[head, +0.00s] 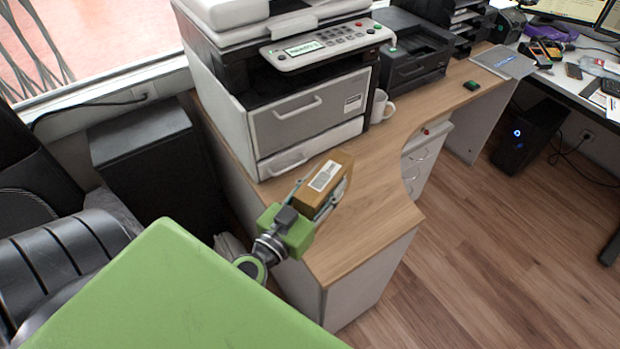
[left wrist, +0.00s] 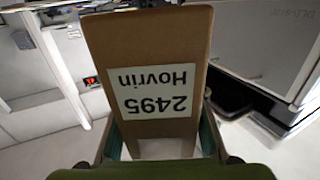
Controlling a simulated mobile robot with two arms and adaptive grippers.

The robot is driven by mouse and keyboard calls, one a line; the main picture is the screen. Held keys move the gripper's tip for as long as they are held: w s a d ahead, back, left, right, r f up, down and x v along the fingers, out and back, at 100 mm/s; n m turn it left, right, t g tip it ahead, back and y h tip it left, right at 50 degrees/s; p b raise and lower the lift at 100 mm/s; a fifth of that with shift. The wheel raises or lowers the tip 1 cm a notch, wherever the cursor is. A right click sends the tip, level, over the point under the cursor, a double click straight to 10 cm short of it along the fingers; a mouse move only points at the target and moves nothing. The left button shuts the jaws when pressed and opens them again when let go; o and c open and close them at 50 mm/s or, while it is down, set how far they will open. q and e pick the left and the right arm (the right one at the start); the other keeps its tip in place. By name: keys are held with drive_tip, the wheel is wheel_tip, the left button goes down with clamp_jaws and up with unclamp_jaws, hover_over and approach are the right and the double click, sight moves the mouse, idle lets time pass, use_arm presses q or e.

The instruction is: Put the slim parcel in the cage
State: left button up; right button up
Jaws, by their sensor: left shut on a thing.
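The slim parcel (head: 326,184) is a brown cardboard box with a white label. My left gripper (head: 318,203) is shut on it and holds it over the near part of the wooden counter, in front of the printer. In the left wrist view the parcel (left wrist: 150,55) stands between the fingers (left wrist: 160,142), and its label reads "2495 Hovrin". I cannot tell how far the parcel is above the counter. No cage is recognisable in either view. My right gripper is not in view.
A large printer (head: 310,112) stands on the counter (head: 372,215) behind the parcel. A white mug (head: 381,106) is beside it. The counter's near right part is bare. A black computer tower (head: 530,135) stands on the floor at the right.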

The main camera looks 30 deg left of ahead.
use_arm(q)
drive_tip(key=w+a+f+b, duration=0.1)
drive_tip(key=a+f+b, duration=0.1)
drive_tip(key=f, duration=0.1)
drive_tip(key=w+a+f+b, duration=0.1)
drive_tip(key=w+a+f, duration=0.1)
drive_tip(key=f, duration=0.1)
drive_tip(key=w+a+f+b, duration=0.2)
drive_tip(key=f, duration=0.2)
drive_tip(key=shift+w+b, duration=0.1)
drive_tip(key=shift+b, duration=0.25)
drive_tip(key=shift+d, duration=0.1)
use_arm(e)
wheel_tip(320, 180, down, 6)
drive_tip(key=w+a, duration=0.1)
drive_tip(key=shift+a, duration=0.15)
use_arm(q)
drive_tip(key=shift+f, duration=0.1)
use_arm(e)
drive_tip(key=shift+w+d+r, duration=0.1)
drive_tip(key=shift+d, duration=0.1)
use_arm(q)
drive_tip(key=o, duration=1.1)
drive_tip(key=shift+f, duration=0.1)
drive_tip(key=shift+o, duration=1.4)
